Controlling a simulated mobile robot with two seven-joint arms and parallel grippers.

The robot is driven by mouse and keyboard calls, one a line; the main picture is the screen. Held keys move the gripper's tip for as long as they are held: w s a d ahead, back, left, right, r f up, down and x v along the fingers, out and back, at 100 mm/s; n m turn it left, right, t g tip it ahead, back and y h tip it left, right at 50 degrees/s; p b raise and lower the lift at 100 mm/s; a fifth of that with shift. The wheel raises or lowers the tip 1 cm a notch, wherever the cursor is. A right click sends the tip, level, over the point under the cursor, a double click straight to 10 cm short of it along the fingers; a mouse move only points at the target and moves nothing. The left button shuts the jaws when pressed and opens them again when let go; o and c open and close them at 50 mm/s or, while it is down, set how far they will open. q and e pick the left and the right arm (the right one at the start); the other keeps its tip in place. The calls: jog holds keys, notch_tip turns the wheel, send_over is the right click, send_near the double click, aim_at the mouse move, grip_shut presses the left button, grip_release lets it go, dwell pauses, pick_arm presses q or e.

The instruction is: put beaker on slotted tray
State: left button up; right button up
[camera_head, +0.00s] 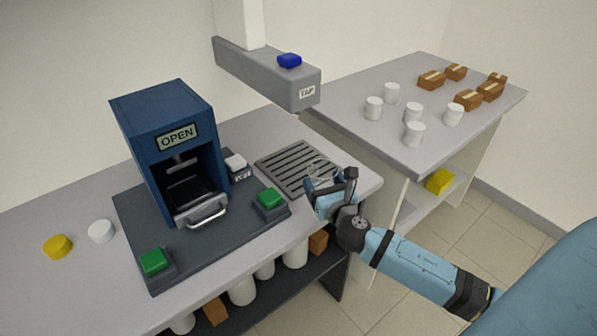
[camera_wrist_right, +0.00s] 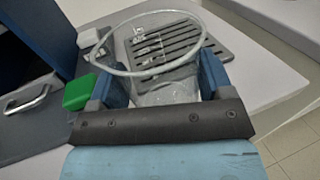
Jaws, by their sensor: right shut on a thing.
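The slotted tray (camera_head: 285,170) is a dark grey grate on the bench, right of the blue machine; the right wrist view also shows it (camera_wrist_right: 213,46). My right gripper (camera_head: 331,190) is at the tray's front right corner. It is shut on a clear beaker (camera_head: 319,170), whose round rim and transparent wall show between the fingers in the right wrist view (camera_wrist_right: 155,73). The beaker overlaps the tray in both views. I cannot tell whether its base touches the slats. My left gripper is not in view.
A blue machine (camera_head: 162,115) marked OPEN stands on a dark base with green buttons (camera_head: 269,198). A grey tap arm (camera_head: 268,75) overhangs the tray. White cups (camera_head: 414,133) and brown boxes (camera_head: 431,80) stand on the right table.

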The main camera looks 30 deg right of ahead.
aim_at(318, 172)
jog(key=x, duration=0.6)
jog(key=shift+w+d+r+p, duration=0.15)
jog(key=shift+d+p, duration=0.05)
jog(key=shift+p, duration=0.2)
jog(key=x, duration=1.1)
jog(key=shift+w+f, duration=0.15)
jog(key=shift+f, duration=0.1)
notch_tip(318, 172, down, 3)
jog(key=shift+f+b, duration=0.15)
jog(key=shift+b, duration=0.3)
jog(key=shift+f, duration=0.1)
